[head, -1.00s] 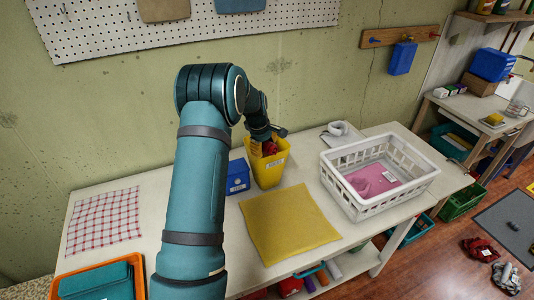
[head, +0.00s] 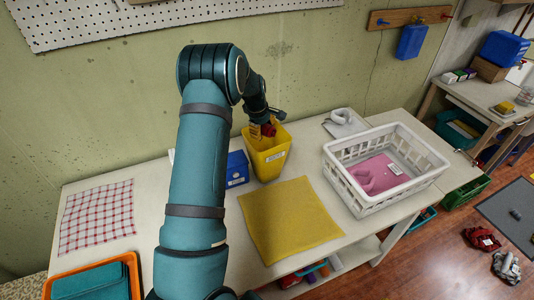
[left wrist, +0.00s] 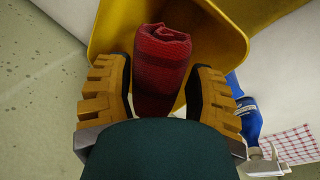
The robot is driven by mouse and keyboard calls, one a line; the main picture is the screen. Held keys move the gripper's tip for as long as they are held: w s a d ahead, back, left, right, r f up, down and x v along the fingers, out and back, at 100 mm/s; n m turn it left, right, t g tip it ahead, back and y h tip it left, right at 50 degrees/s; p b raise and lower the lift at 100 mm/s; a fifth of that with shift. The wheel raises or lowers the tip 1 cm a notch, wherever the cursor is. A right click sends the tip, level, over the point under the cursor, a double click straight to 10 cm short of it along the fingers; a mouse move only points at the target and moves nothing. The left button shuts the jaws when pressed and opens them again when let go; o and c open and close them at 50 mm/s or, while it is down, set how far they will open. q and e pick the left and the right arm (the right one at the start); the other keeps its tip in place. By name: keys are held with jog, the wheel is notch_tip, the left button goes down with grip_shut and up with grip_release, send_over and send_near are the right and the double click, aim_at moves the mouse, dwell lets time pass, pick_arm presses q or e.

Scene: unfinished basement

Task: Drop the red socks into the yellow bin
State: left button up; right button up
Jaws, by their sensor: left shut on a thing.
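The yellow bin (head: 270,160) stands upright on the workbench, against a blue box. My left gripper (head: 268,127) is over the bin's opening, near its back rim. It is shut on the rolled red socks (head: 267,131). In the left wrist view the red socks (left wrist: 162,62) are between the two ribbed fingers (left wrist: 160,80), with the yellow bin's wall and rim (left wrist: 112,25) around and beyond them. The bin's floor is hidden. My right gripper is not in view.
The blue box (head: 237,168) is left of the bin. A yellow mat (head: 290,220) lies in front. A white basket (head: 345,185) with a pink cloth stands to the right. A checked cloth (head: 97,215) and an orange tray (head: 52,287) are at left.

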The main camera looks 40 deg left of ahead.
pick_arm(q)
jog(key=shift+f+b, duration=0.65)
jog(key=shift+f, duration=0.75)
jog(key=o, duration=1.2)
jog(key=shift+o, duration=0.2)
jog(key=shift+r, duration=0.15)
jog(key=v, duration=1.1)
jog(key=shift+r, duration=0.4)
jog(key=shift+s, duration=0.2)
